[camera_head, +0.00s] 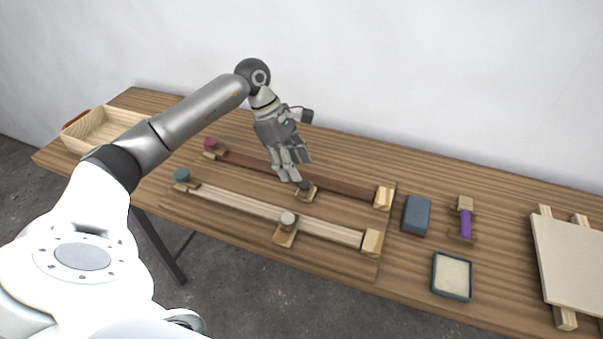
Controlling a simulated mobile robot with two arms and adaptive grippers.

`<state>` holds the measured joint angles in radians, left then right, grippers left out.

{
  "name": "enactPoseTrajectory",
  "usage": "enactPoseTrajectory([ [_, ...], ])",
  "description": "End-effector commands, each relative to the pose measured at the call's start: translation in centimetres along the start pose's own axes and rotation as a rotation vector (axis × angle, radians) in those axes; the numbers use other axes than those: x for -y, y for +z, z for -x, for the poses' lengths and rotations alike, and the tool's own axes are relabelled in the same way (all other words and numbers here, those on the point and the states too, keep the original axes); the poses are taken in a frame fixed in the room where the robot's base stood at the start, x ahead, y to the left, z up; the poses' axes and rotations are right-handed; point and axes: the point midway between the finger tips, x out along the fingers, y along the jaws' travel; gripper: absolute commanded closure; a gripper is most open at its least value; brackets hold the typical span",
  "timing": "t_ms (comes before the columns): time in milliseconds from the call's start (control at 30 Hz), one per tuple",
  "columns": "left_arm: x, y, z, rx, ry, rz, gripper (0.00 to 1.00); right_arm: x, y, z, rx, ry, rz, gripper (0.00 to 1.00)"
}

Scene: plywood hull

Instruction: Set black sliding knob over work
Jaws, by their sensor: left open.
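The black knob (305,186) sits on a small wooden slider on the dark brown rail (343,186), right of the rail's middle. My left gripper (290,178) points down just left of the black knob. Its jaws are open, with nothing seen between them. The fingertips are very close to the knob; I cannot tell whether they touch it. A red knob (211,144) is at the left end of the same rail. The front pale rail (238,204) has a green knob (181,174) at its left end and a beige knob (288,218) right of its middle. My right gripper is not in view.
Wooden end blocks (372,242) close the rails' right ends. Further right are a blue-grey block (416,214), a purple-handled tool (466,222), a dark-rimmed tray (437,281) and a pale board (573,262) on wooden strips. A wooden box (88,126) stands at the left, near the wall.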

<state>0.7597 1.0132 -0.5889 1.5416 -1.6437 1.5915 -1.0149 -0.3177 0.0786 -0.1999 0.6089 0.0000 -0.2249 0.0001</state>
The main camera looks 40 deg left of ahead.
Motion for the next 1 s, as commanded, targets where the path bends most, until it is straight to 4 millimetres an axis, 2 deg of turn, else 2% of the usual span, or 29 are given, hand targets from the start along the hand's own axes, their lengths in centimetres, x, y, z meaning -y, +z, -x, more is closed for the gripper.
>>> enactPoseTrajectory([
  [133, 0.1, 0.1, -2.4, 0.002, -0.003, 0.001, 0.53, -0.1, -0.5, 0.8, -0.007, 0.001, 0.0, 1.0],
  [300, 0.0, 0.1, -4.1, 0.002, -0.001, 0.001, 0.53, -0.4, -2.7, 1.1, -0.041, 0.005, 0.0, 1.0],
  [433, 0.0, 0.0, -4.6, 0.001, 0.001, 0.001, 0.53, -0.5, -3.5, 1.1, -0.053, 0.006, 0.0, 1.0],
  [667, 0.0, 0.0, -4.6, 0.001, 0.001, 0.001, 0.54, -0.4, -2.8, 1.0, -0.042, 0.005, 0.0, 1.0],
  [1000, 0.0, 0.1, -4.6, 0.002, 0.001, 0.001, 0.97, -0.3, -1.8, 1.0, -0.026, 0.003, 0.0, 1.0],
])
